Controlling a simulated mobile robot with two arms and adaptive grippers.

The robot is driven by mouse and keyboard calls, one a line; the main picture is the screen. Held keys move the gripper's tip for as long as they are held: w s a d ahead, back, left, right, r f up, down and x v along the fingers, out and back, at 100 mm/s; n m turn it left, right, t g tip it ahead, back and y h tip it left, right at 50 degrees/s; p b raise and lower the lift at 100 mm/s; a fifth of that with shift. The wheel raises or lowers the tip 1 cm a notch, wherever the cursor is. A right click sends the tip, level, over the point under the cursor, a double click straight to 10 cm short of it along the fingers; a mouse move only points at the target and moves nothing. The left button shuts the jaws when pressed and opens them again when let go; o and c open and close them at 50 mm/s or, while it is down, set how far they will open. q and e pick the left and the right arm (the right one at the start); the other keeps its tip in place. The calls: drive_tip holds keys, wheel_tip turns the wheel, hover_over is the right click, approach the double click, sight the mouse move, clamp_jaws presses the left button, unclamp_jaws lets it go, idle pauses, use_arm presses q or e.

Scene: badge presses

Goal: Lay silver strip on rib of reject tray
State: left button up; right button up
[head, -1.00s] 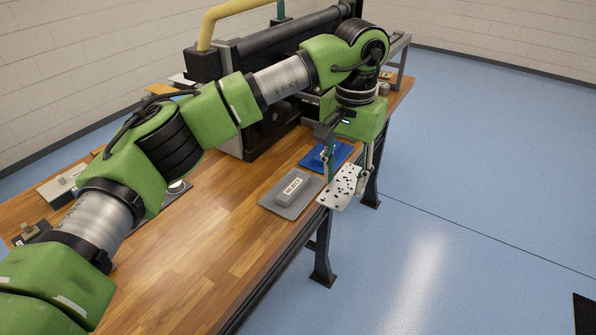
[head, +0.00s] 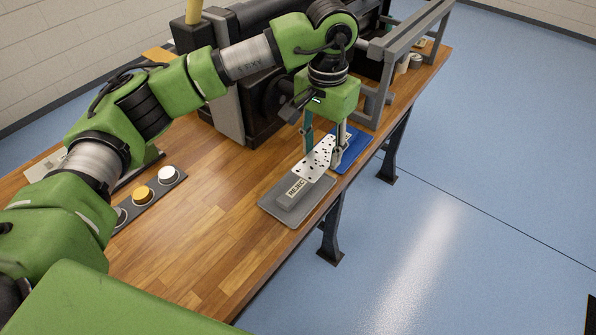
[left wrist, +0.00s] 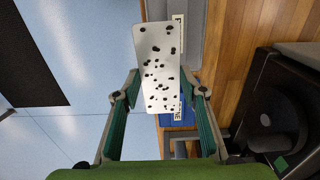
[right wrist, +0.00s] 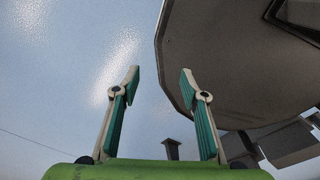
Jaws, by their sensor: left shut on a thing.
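The silver strip (head: 318,152) is a pale flat plate with dark spots. My left gripper (head: 324,157) is shut on it by its two long edges. The strip also shows between the fingers in the left wrist view (left wrist: 157,65). The reject tray (head: 311,207) is a flat grey plate with a raised rib (head: 285,203) labelled REJECT. In the head view the strip's near end overlaps the rib's far end; I cannot tell whether they touch. My right gripper (right wrist: 160,78) is open and empty in the right wrist view.
A blue tray (head: 356,150) lies just beyond the reject tray, near the wooden table's (head: 200,240) right edge. A dark press (head: 265,100) stands behind. A strip of round buttons (head: 143,193) is at the left. Bare tabletop lies between buttons and reject tray.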

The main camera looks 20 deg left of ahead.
use_arm(q)
drive_tip(key=p, duration=0.1)
hover_over(298, 187)
drive_tip(key=f, duration=0.4)
drive_tip(key=shift+w+d+f, duration=0.2)
drive_tip(key=shift+d+f, duration=0.15)
drive_tip(key=shift+d, duration=0.05)
drive_tip(key=shift+s+a+f+p, duration=0.1)
drive_tip(key=shift+a+f+p, duration=0.3)
drive_tip(key=shift+f, duration=0.1)
wheel_tip(298, 187, down, 3)
drive_tip(key=shift+f+p, duration=0.2)
drive_tip(key=shift+p, duration=0.2)
use_arm(e)
drive_tip(key=w+r, duration=0.1)
drive_tip(key=w+a+r, duration=0.1)
drive_tip(key=r, duration=0.1)
drive_tip(key=shift+r, duration=0.15)
drive_tip(key=shift+w, duration=0.1)
use_arm(q)
drive_tip(key=shift+f, duration=0.15)
drive_tip(key=o, duration=1)
drive_tip(key=shift+o, duration=0.6)
use_arm(e)
drive_tip(key=shift+w+d, duration=0.2)
drive_tip(key=shift+d, duration=0.1)
